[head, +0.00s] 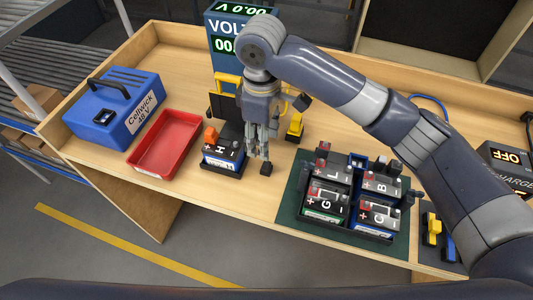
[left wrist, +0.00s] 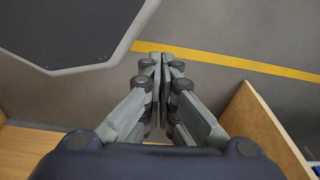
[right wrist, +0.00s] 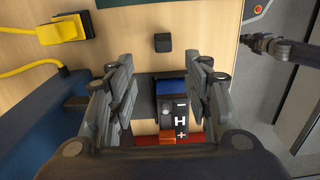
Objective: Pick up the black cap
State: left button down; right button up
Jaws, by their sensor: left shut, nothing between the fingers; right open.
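The black cap (right wrist: 163,42) stands on the wooden bench, above battery H (right wrist: 178,110) in the right wrist view. In the head view the cap (head: 266,168) lies just right of battery H (head: 222,158), below my right fingers. My right gripper (head: 260,148) is open and points down over the bench beside battery H. In its wrist view the fingers (right wrist: 163,85) are spread wide, with the cap apart from them. My left gripper (left wrist: 158,58) is shut and empty above the floor; it also shows at the upper right of the right wrist view (right wrist: 258,45).
A green mat (head: 286,205) holds several batteries at the right. A red tray (head: 140,166) and a blue Cellwick case (head: 95,118) stand at the left. The blue voltmeter (head: 222,25) and a yellow plug (head: 295,126) are close to my right gripper.

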aim_at(267, 164)
jog(key=f, duration=0.1)
jog(key=s+f, duration=0.1)
jog(key=f, duration=0.1)
jog(key=shift+f+p, duration=0.3)
jog(key=shift+p, duration=0.1)
jog(key=shift+f, duration=0.3)
jog(key=f, duration=0.1)
jog(key=f+p, duration=0.1)
jog(key=f, duration=0.1)
jog(key=d+f+p, duration=0.1)
jog(key=f, duration=0.1)
jog(key=shift+f, duration=0.2)
jog(key=shift+w+a, duration=0.1)
jog(key=c, duration=0.5)
jog(key=shift+c, duration=1.4)
pick_arm(q)
jog(key=s+r, duration=0.3)
jog(key=s, duration=0.2)
jog(key=shift+s+a+g, duration=0.15)
jog(key=shift+s+g, duration=0.15)
jog(key=shift+g, duration=0.1)
